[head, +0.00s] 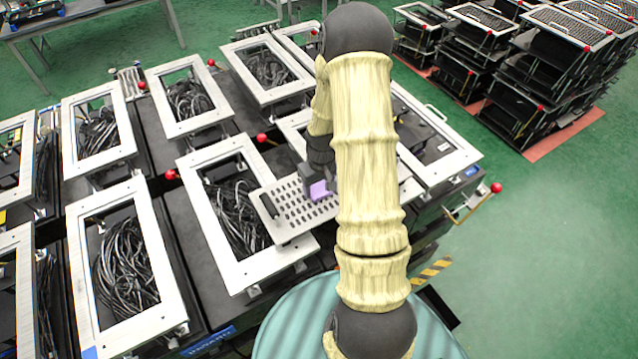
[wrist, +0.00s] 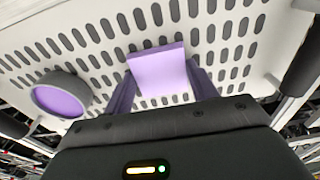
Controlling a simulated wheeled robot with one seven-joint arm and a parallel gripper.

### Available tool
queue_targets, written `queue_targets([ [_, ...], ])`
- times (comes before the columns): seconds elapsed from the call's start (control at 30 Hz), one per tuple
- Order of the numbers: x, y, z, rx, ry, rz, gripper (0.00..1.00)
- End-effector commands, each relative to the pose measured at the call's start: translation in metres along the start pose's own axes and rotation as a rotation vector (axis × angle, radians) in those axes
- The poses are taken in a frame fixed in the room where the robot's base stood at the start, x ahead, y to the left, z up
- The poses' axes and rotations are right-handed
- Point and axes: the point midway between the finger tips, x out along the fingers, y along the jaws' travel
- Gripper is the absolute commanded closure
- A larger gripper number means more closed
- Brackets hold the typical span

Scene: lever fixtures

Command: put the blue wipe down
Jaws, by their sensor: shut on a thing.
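The wipe (wrist: 158,70) looks pale lilac rather than blue, a small flat-faced block. My gripper (wrist: 160,82) is shut on it, with a purple finger at each side. In the head view the wipe (head: 319,190) shows at the end of my arm, over a light perforated plate (head: 290,213). The slotted plate fills the upper part of the wrist view (wrist: 92,38). I cannot tell whether the wipe touches the plate. My arm hides the plate's right part in the head view.
A round purple disc with a grey rim (wrist: 62,95) is on the plate's left side. Lever fixtures with pale frames and black cables (head: 125,255) stand left and behind. A red-knobbed lever (head: 496,188) sticks out at right. Stacked fixtures (head: 540,70) stand far right; green floor there is clear.

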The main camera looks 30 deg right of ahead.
Motion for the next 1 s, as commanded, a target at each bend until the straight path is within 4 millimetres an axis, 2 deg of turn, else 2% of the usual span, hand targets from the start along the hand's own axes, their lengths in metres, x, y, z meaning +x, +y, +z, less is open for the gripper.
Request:
queue_targets([
  [0.63, 0.016, 0.0, 0.004, 0.002, -0.008, -0.003, 0.79],
  [0.67, 0.016, 0.0, 0.004, 0.002, -0.009, -0.003, 0.41],
  [0.73, 0.017, 0.0, 0.005, 0.002, -0.01, -0.003, 0.27],
  [0.77, 0.017, 0.0, 0.005, 0.003, -0.01, -0.004, 0.24],
  [1.0, 0.016, 0.0, 0.006, 0.003, -0.012, -0.003, 0.23],
])
